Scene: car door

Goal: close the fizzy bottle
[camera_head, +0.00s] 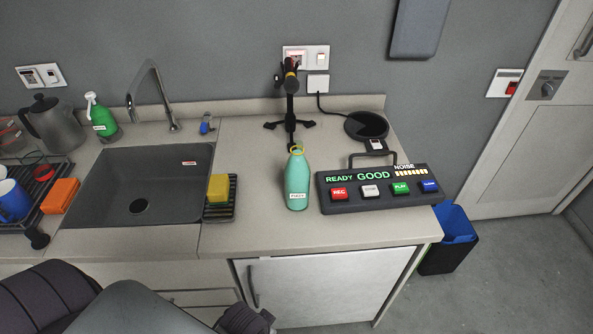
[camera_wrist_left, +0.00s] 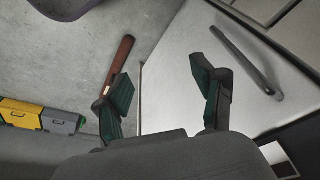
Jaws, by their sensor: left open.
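The fizzy bottle (camera_head: 297,184) stands upright on the worktop, right of the sink. It is pale green with a small white label and a yellow ring at its mouth. Whether it is open or has a cap is too small to tell. My left gripper (camera_wrist_left: 166,102) is open and empty in the left wrist view, its dark green fingers wide apart over the floor and a cabinet front. In the head view my left arm shows at the bottom left, below and in front of the worktop, well apart from the bottle. My right gripper is not in view.
A black stand (camera_head: 290,105) is close behind the bottle. A button panel (camera_head: 378,204) stands just right of it. A yellow sponge (camera_head: 218,188) on a rack and the sink (camera_head: 108,215) lie left. A cabinet handle (camera_wrist_left: 246,62) juts out near my left gripper. The worktop before the bottle is clear.

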